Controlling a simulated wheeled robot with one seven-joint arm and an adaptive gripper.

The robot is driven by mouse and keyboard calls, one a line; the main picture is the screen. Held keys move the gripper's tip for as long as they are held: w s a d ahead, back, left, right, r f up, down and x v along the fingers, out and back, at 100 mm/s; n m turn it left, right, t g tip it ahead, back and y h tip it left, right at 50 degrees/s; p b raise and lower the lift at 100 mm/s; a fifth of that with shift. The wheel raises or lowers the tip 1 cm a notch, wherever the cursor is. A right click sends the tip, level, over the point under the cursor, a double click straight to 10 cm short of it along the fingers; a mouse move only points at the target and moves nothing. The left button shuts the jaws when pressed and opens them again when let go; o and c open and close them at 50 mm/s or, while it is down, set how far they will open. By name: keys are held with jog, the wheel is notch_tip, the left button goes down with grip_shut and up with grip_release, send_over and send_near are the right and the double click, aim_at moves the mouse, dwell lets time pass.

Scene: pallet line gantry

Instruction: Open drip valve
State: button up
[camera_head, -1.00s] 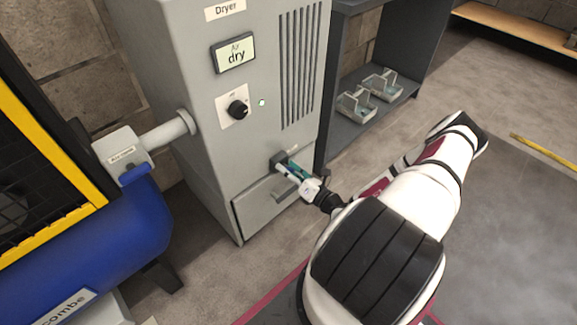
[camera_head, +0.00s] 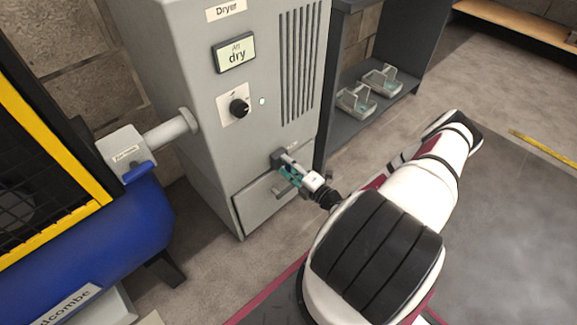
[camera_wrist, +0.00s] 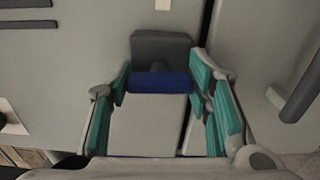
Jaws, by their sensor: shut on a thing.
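The drip valve is a small dark fitting (camera_head: 277,156) low on the front of the grey dryer, just above its drawer. In the wrist view its dark grey body (camera_wrist: 160,48) stands out from the panel, with a blue band (camera_wrist: 160,82) in front of it. My gripper (camera_head: 288,173) is at the valve. In the wrist view its teal-padded fingers (camera_wrist: 165,90) stand on both sides of the blue part. It is shut on the valve; the exact contact is partly hidden by the pale block between the fingers.
The drawer handle (camera_head: 281,192) is just below my gripper. A blue tank (camera_head: 120,240) stands left. A dark shelf (camera_head: 372,118) with small clear trays is right. The floor at right is open.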

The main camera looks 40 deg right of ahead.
jog(key=shift+m, duration=0.4)
jog(key=o, duration=1.2)
jog(key=shift+c, duration=0.2)
jog(key=s, duration=1.2)
jog(key=shift+d, duration=0.2)
